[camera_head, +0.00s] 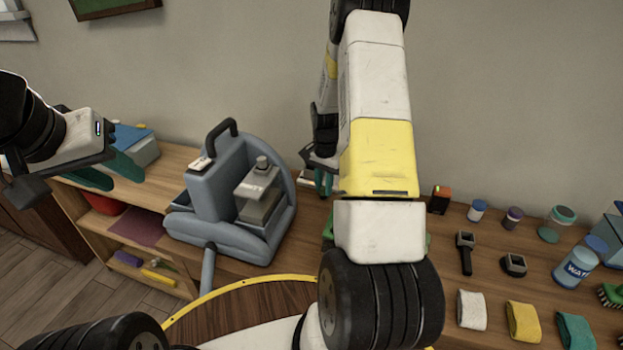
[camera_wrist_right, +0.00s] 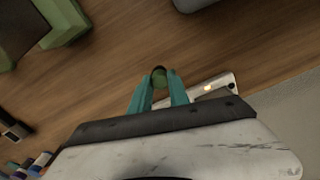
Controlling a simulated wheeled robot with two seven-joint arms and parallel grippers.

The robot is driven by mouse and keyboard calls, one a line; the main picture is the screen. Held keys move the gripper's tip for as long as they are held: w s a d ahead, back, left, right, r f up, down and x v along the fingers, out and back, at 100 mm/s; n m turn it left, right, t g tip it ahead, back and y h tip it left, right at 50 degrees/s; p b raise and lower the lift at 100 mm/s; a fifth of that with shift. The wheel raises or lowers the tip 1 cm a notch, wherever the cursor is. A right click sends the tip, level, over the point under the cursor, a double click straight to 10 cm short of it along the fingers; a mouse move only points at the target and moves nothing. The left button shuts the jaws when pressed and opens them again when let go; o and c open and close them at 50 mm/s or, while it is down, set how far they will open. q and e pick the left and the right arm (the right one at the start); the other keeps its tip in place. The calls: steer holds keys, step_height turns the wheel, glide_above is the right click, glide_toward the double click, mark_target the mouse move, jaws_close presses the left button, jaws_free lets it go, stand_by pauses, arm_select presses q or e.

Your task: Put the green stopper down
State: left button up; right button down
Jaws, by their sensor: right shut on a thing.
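The green stopper (camera_wrist_right: 159,78) is a small dark green round piece between the teal fingertips of my right gripper (camera_wrist_right: 158,88) in the right wrist view. The gripper is shut on it, over the wooden counter (camera_wrist_right: 120,60). Whether the stopper touches the wood I cannot tell. In the head view my right gripper (camera_head: 322,180) is over the counter, right of the grey-blue machine, mostly hidden behind my arm; the stopper cannot be made out there. My left gripper (camera_head: 110,172) is at the left, its teal fingers apart and empty, in front of the shelf unit.
The grey-blue machine (camera_head: 225,195) stands left of my right gripper. A green-edged object (camera_wrist_right: 65,20) lies farther off. Jars, cloths and a blue bottle (camera_head: 575,268) crowd the counter's right side.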

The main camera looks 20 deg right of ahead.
steer(key=shift+f, duration=1.55)
steer(key=shift+f, duration=0.2)
steer(key=c, duration=1.3)
jaws_free()
steer(key=shift+o, duration=0.2)
step_height(320, 180, up, 13)
steer(key=shift+a+f, duration=0.1)
steer(key=shift+f, duration=0.1)
step_height(320, 180, up, 8)
steer(key=n+t, duration=0.1)
steer(key=n, duration=0.1)
glide_above(324, 188)
steer(key=s+a, duration=0.2)
steer(key=a, duration=0.1)
steer(key=s+a+r+n+t, duration=0.25)
steer(key=s+a+r, duration=0.25)
steer(key=s+r, duration=0.3)
steer(key=s+a+r+n+t+y, duration=0.1)
steer(key=s+a+r+n, duration=0.2)
steer(key=s, duration=0.4)
steer(key=s+a+r+n+t+y, duration=0.1)
steer(key=s+a+r+n, duration=0.2)
steer(key=s+r, duration=0.2)
steer(key=s, duration=0.2)
steer(key=shift+s+a+t, duration=0.15)
steer(key=shift+s+t, duration=0.15)
steer(key=shift+t, duration=0.05)
